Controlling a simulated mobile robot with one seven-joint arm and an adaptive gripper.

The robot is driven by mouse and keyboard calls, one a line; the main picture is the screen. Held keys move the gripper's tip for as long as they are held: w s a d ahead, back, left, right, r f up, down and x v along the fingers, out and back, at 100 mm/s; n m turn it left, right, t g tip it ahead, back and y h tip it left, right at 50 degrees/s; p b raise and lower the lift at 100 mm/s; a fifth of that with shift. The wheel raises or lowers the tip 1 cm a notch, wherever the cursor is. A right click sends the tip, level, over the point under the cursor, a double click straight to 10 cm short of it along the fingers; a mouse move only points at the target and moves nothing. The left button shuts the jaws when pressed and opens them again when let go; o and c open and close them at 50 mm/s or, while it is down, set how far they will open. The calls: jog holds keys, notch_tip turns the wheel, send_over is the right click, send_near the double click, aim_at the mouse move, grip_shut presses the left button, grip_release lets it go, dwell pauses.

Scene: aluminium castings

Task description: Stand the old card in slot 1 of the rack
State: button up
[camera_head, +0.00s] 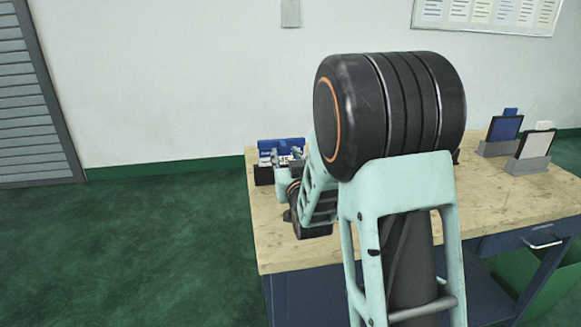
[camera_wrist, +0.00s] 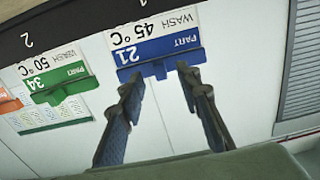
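In the wrist view, which looks upside down, a white card with a blue band (camera_wrist: 158,47), reading PART 21, WASH 45 °C, stands in the black rack (camera_wrist: 75,22) at the slot marked 1. It looks upright. My gripper (camera_wrist: 158,80) is open, its two dark fingers on either side of the card's blue tab, with gaps visible. In the head view, the rack (camera_head: 263,175) and blue card (camera_head: 281,147) show at the table's left end, partly hidden by my gripper (camera_head: 287,158). The frames do not show which card is the old one.
A green card (camera_wrist: 62,86) stands at slot 2, with an orange card (camera_wrist: 8,100) beyond. On the table (camera_head: 480,205), a blue card (camera_head: 505,128) and a pale card (camera_head: 537,145) stand in grey holders at right. My arm hides the table's middle.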

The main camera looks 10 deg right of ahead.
jog(key=s, duration=0.7)
jog(key=shift+s, duration=0.35)
jog(key=shift+r, duration=0.1)
